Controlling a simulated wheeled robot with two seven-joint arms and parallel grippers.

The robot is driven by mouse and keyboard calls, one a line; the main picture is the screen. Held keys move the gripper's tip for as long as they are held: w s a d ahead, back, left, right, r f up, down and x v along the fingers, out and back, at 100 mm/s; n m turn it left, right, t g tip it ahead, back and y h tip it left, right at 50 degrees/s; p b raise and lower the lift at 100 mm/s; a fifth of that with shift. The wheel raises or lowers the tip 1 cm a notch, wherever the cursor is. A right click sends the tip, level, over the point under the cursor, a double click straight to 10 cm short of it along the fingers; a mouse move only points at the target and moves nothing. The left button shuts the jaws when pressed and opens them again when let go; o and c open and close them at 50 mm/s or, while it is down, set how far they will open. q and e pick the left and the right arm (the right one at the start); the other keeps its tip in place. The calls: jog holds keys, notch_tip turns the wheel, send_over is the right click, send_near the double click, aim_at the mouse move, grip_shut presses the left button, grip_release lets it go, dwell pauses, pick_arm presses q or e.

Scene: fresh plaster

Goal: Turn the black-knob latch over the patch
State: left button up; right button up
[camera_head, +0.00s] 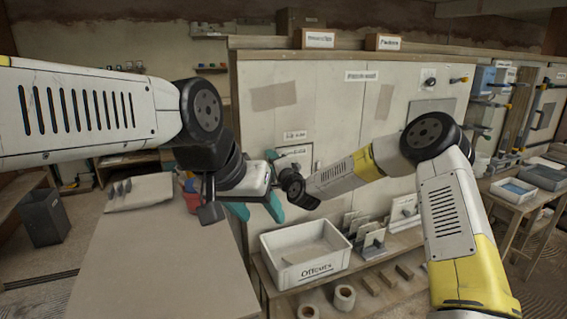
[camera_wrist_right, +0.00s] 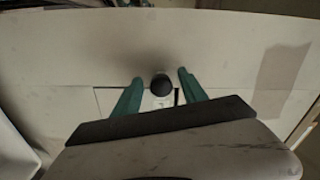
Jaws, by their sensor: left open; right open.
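A round black knob (camera_wrist_right: 161,84) shows in the right wrist view, on a pale wall at the edge of an outlined panel (camera_wrist_right: 110,98). My right gripper (camera_wrist_right: 160,77) is open, its teal fingers on either side of the knob; I cannot tell whether they touch it. In the head view, my right gripper (camera_head: 272,157) is mostly hidden behind my arms, near a small framed panel (camera_head: 303,155), and this knob is hidden. My left gripper (camera_head: 256,211) is open and empty, lower down. Another black knob (camera_head: 430,82) sits above a grey square patch (camera_head: 432,112) on the right.
A white offcuts crate (camera_head: 325,273) stands on the low shelf below the wall, beside upright plates in a rack (camera_head: 370,240). A tan sheet (camera_head: 274,96) is on the wall. A bare tabletop (camera_head: 160,265) lies at lower left. A dark bin (camera_head: 45,217) stands farther left.

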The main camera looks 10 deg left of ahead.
jog(key=v, duration=0.7)
jog(key=s+d+r+n+g+h, duration=0.35)
jog(key=s+d, duration=0.45)
jog(key=d, duration=0.3)
jog(key=s+d+r+n+g+h, duration=0.25)
jog(key=s+d+r+n, duration=0.25)
jog(key=s+d, duration=0.5)
jog(key=s+d+g+h, duration=0.1)
jog(key=s+d, duration=0.4)
jog(key=s, duration=0.4)
jog(key=s+d+g, duration=0.1)
jog(key=s+d, duration=0.5)
jog(key=s, duration=0.4)
jog(key=shift+s+d+r+g+h, duration=0.25)
jog(key=shift+d+r+g+h, duration=0.05)
jog(key=shift+g+h, duration=0.1)
jog(key=shift+n, duration=0.25)
